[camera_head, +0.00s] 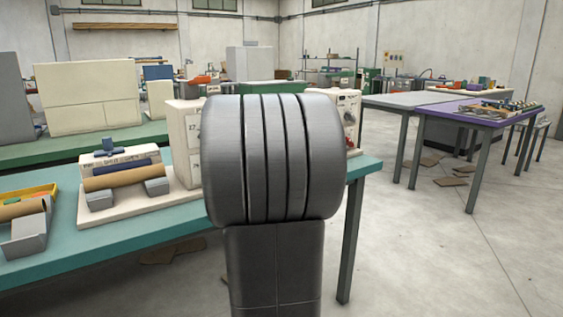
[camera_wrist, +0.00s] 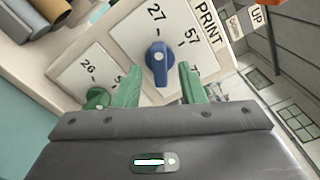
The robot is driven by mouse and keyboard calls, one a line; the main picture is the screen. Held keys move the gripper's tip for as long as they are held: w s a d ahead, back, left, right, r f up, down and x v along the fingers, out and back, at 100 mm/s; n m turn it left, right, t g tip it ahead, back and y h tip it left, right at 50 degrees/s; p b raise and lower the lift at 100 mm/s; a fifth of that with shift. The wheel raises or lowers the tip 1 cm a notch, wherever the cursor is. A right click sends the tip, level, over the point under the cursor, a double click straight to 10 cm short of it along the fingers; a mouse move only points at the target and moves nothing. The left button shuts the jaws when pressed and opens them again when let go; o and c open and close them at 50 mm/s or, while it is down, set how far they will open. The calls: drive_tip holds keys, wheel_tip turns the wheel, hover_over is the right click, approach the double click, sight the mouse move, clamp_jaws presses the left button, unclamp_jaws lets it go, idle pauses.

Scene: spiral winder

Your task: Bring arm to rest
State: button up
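My gripper (camera_wrist: 158,80) shows in the wrist view with two green fingers spread apart and nothing held. A blue knob (camera_wrist: 158,62) on a white dial plate, with the marks 27 and 57, appears between and beyond the fingertips, with a gap on each side. In the head view, my dark grey arm link covers the middle and hides my gripper and much of the cream control box (camera_head: 184,140).
The teal table (camera_head: 150,232) carries a cardboard tube (camera_head: 125,178) on a cream base, and a yellow tray (camera_head: 40,192) at far left. A purple table (camera_head: 470,112) stands at right. The floor at front right is open; flat brown pieces (camera_head: 450,181) lie farther back.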

drive_tip(key=shift+x, duration=0.9)
drive_tip(key=v, duration=1.4)
drive_tip(key=w+a+m+p, duration=0.7)
drive_tip(key=w+m+p, duration=0.2)
drive_tip(key=w+p, duration=0.2)
drive_tip(key=shift+w+a, duration=0.35)
drive_tip(key=shift+a, duration=0.05)
